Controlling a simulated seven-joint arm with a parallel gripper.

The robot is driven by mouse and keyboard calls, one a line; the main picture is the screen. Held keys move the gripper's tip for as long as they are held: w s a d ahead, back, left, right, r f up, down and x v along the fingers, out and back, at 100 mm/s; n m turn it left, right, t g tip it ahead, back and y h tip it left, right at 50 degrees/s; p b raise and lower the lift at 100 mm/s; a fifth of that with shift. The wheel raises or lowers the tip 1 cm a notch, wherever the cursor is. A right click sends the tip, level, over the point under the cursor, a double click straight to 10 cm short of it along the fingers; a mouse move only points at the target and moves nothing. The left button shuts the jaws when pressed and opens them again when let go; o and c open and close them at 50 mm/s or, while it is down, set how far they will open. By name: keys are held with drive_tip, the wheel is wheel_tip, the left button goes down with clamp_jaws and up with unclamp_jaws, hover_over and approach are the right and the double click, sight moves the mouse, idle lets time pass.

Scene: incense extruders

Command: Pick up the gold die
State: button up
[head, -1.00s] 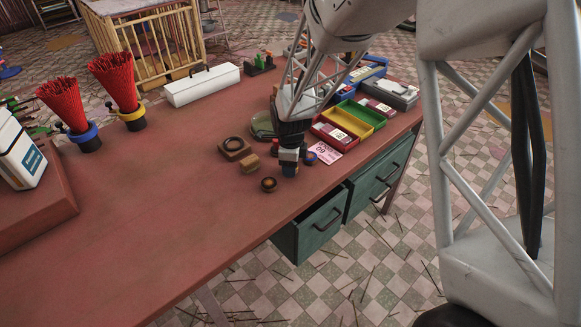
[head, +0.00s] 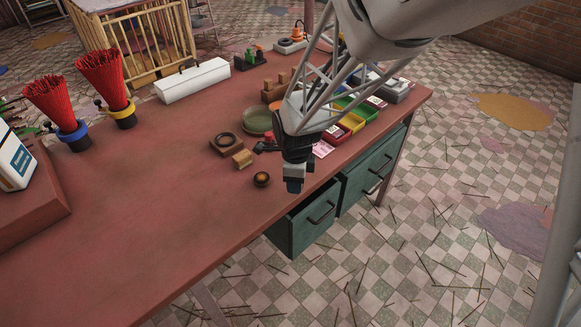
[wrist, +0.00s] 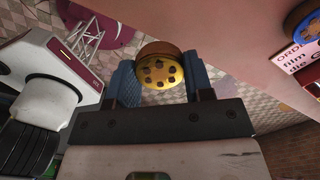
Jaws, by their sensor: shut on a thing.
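The gold die (wrist: 160,73) shows in the wrist view as a round gold disc with several small holes in its face and a brown rim along its upper edge. It sits between the two blue fingers of my gripper (wrist: 161,66), which is shut on it. A blue-rimmed die (wrist: 307,19) lies by a pink card (wrist: 300,55) at the right of the wrist view.
The red table (head: 150,235) is clear at front left.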

drive_tip(key=shift+s+d+r, duration=0.1)
drive_tip(key=shift+s+d, duration=0.1)
drive_tip(key=shift+s, duration=0.45)
drive_tip(key=shift+s+d+r, duration=0.1)
drive_tip(key=shift+s+d, duration=0.15)
drive_tip(key=shift+s, duration=0.4)
drive_tip(key=shift+s+d, duration=0.2)
drive_tip(key=shift+s, duration=0.45)
drive_tip(key=shift+w, duration=0.1)
drive_tip(key=w+a+r, duration=0.1)
drive_tip(key=w+a, duration=0.3)
drive_tip(key=w, duration=0.8)
drive_tip(key=w+a+r, duration=0.1)
drive_tip(key=w+a, duration=0.4)
drive_tip(key=w, duration=0.7)
drive_tip(key=w+a+r, duration=0.2)
drive_tip(key=w+a, duration=0.3)
drive_tip(key=w, duration=0.7)
drive_tip(key=shift+a, duration=0.2)
drive_tip(key=shift+f, duration=0.15)
drive_tip(key=shift+f, duration=1.6)
drive_tip(key=shift+f, duration=0.3)
